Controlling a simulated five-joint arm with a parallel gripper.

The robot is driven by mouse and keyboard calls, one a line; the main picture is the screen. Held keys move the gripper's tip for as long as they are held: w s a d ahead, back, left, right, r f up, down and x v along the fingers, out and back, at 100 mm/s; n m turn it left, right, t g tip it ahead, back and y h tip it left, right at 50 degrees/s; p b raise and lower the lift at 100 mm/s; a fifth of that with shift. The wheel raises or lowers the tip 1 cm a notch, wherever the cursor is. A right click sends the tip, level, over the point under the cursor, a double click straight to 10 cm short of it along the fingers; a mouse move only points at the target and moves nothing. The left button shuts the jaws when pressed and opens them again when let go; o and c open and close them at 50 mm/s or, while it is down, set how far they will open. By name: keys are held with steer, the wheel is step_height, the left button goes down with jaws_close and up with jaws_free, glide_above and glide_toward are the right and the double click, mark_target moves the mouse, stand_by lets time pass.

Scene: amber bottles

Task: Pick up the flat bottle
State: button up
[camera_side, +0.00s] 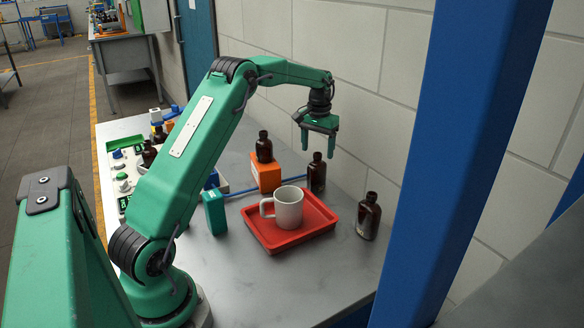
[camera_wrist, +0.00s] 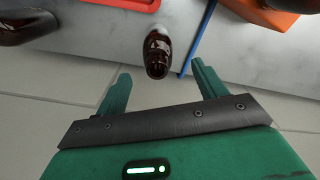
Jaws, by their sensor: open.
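Three dark amber bottles are near my gripper, and I cannot tell for sure which is the flat one. The middle bottle (camera_side: 317,175) stands upright behind the tray; in the wrist view it (camera_wrist: 157,54) shows beyond the gap between the fingertips. Another bottle (camera_side: 368,216) stands right of the tray, partly cut off in the wrist view (camera_wrist: 24,27). A third bottle (camera_side: 264,149) stands on an orange block (camera_side: 265,175). My gripper (camera_side: 318,147) is open and empty, close above and behind the middle bottle; its two fingers also show in the wrist view (camera_wrist: 161,74).
A red tray (camera_side: 263,236) holds a white mug (camera_side: 289,207) in front of the middle bottle. A blue rod (camera_side: 240,190) lies between block and tray. A green box (camera_side: 215,211) stands left of the tray. The pale block wall (camera_side: 365,60) is close behind my gripper.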

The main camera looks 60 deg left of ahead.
mark_target(317, 164)
steer(key=shift+f, duration=1.05)
steer(key=shift+f, duration=0.1)
steer(key=shift+d+f, duration=0.2)
steer(key=shift+f, duration=2.3)
steer(key=shift+c, duration=0.4)
steer(key=c, duration=1.3)
steer(key=shift+r, duration=0.65)
step_height(317, 164, up, 3)
steer(key=shift+r, duration=0.1)
steer(key=s+d+r, duration=0.1)
steer(key=d+r, duration=0.5)
steer(key=d, duration=0.5)
steer(key=shift+d+r, duration=0.3)
steer(key=shift+s, duration=0.1)
